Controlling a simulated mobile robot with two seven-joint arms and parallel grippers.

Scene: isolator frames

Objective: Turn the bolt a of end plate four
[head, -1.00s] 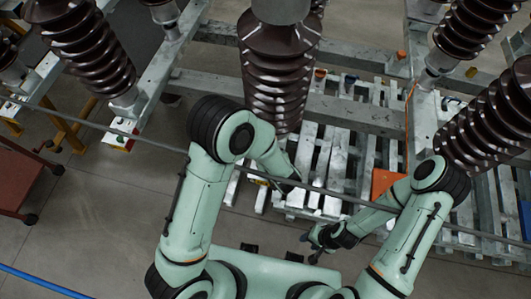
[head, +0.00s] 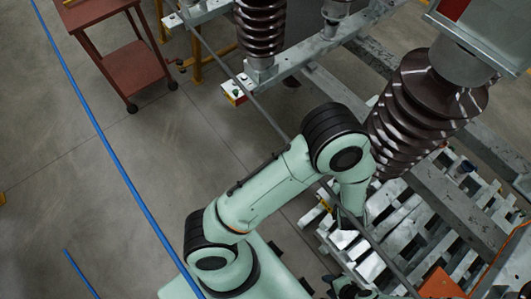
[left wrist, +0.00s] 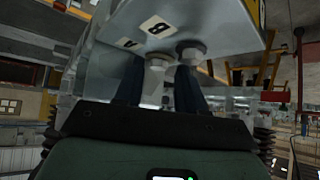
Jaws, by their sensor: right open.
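In the left wrist view, a pale metal plate (left wrist: 195,22) carries an A label (left wrist: 127,43) and a B label (left wrist: 158,28). A bolt (left wrist: 156,68) by the A label hangs below the plate, and a second bolt (left wrist: 190,50) is to its right. My left gripper (left wrist: 157,92) has its two dark fingers apart, with the first bolt showing between them; contact cannot be made out. My right gripper (head: 345,288) is open at the bottom edge, partly cut off.
A large brown ribbed insulator (head: 415,115) stands beyond my left arm. A grey slatted metal frame (head: 400,235) with an orange plate (head: 440,284) lies at the lower right. A red cart (head: 135,68) is at the upper left. A blue line (head: 105,150) crosses open floor.

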